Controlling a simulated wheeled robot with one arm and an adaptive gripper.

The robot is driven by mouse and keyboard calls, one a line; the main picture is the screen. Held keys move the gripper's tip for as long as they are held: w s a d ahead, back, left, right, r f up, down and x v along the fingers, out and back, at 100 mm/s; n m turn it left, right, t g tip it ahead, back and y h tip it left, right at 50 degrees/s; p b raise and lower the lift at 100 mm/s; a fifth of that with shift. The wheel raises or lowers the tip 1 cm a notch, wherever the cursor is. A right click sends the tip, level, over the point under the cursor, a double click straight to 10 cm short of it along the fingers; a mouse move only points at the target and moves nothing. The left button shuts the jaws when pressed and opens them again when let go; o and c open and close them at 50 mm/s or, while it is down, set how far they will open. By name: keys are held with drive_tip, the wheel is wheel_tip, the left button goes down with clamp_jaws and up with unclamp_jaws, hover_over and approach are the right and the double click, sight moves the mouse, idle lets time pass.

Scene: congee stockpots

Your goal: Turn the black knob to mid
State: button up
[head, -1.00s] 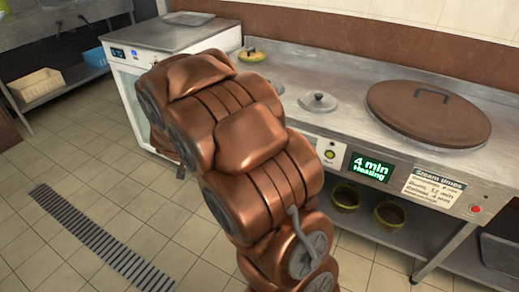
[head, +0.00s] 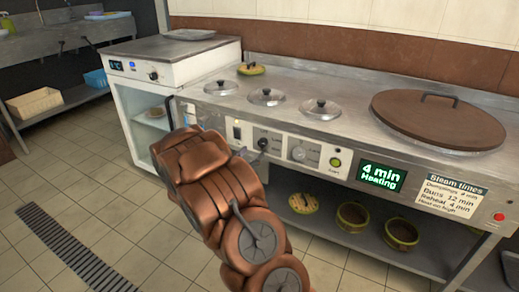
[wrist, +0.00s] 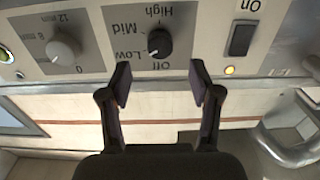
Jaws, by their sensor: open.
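The black knob (wrist: 160,43) is on the steel front panel, with the words Off, Low, Mid and High around it, upside down in the wrist view. A small pale mark on the knob seems to point towards the Off and Low side; the exact setting is hard to tell. In the head view the knob (head: 262,143) shows just right of my arm. My gripper (wrist: 160,75) is open and empty, its two fingertips apart on either side of the knob's line, short of it and not touching it.
A grey timer dial (wrist: 63,50) is beside the knob. A dark On switch (wrist: 242,38) and a lit amber lamp (wrist: 229,70) are on its other side. A curved metal handle (wrist: 290,145) is nearby. A green display (head: 382,176) reads 4 min Heating.

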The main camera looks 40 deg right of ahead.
sight(261, 145)
drive_tip(key=shift+b+x, duration=0.5)
drive_tip(key=shift+x, duration=2.6)
drive_tip(key=c, duration=1.1)
drive_tip(key=shift+c, duration=0.2)
